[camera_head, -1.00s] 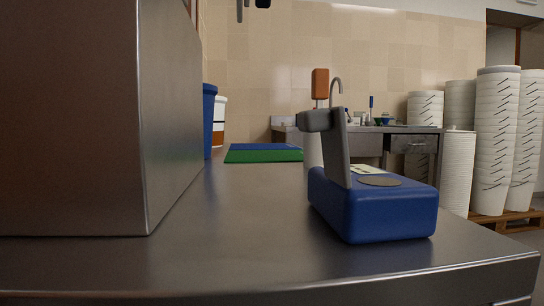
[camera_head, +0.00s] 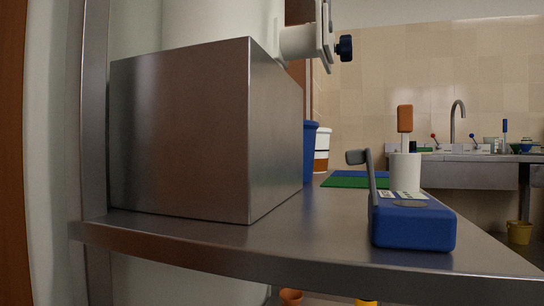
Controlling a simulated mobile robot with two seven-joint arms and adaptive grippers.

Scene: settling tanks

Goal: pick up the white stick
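A thin, pale upright piece (camera_head: 405,143) shows below an orange block (camera_head: 405,118) and above a white cylinder (camera_head: 405,172) on the steel counter. It may be the white stick, but I cannot tell for sure. It looks upright, and its lower end is hidden, apparently by the cylinder. No other white stick is clear. Neither of my grippers is in view.
A large steel box (camera_head: 182,135) fills the counter's (camera_head: 300,235) left part. A blue device with a grey arm (camera_head: 413,226) stands near the front right edge. Green and blue mats (camera_head: 345,182) and a blue container (camera_head: 310,150) lie behind. A sink (camera_head: 468,174) stands beyond.

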